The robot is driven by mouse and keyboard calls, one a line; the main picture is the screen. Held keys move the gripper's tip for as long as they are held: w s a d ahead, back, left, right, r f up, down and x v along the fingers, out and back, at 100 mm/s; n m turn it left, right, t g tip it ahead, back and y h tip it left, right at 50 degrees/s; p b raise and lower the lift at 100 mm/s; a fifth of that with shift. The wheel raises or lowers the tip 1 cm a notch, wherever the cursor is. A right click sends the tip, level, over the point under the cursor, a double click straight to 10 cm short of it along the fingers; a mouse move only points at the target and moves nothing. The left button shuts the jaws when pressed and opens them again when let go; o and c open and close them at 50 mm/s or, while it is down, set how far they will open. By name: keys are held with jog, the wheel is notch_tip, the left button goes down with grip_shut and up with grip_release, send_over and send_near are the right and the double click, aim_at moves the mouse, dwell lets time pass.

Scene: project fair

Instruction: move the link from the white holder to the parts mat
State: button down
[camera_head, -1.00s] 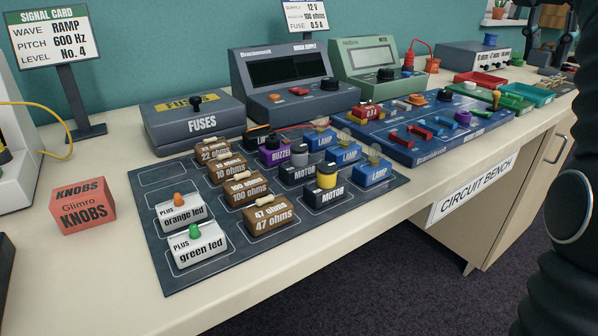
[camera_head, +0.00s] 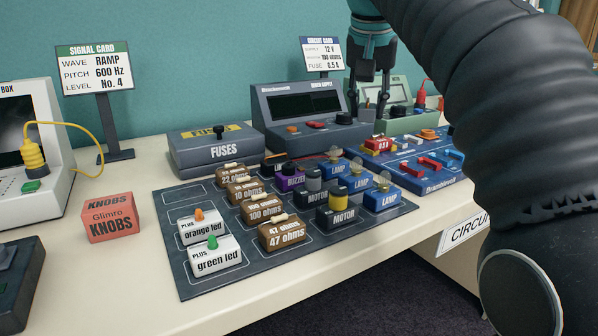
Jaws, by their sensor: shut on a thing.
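My gripper (camera_head: 368,108) hangs with its fingers down, above and in front of the right part of the bench supply. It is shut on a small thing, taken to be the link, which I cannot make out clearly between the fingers. The dark parts mat (camera_head: 208,283) lies on the bench to the lower left of my gripper. It bears LED blocks, brown resistor blocks, a buzzer, motors and lamps. Its back left outlined spaces look bare. I cannot pick out the white holder; my arm hides the right side of the bench.
The blue circuit board (camera_head: 409,181) with red and blue links lies right of the mat, partly behind my arm. The fuses box (camera_head: 218,150), bench supply (camera_head: 307,112) and green meter (camera_head: 413,122) stand behind. A red knobs box (camera_head: 108,218) stands left of the mat.

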send_over(316, 161)
jog(key=s, duration=0.1)
notch_tip(316, 161, down, 6)
jog(key=shift+s+a+r+b, duration=0.15)
jog(key=shift+b, duration=0.25)
jog(key=shift+f+b, duration=0.75)
jog(key=shift+f, duration=1.3)
jog(key=shift+f, duration=0.1)
jog(key=c, duration=1.1)
grip_release()
jog(key=shift+c, duration=0.2)
jog(key=p+v, duration=0.3)
jog(key=v, duration=0.9)
jog(key=shift+p, duration=0.3)
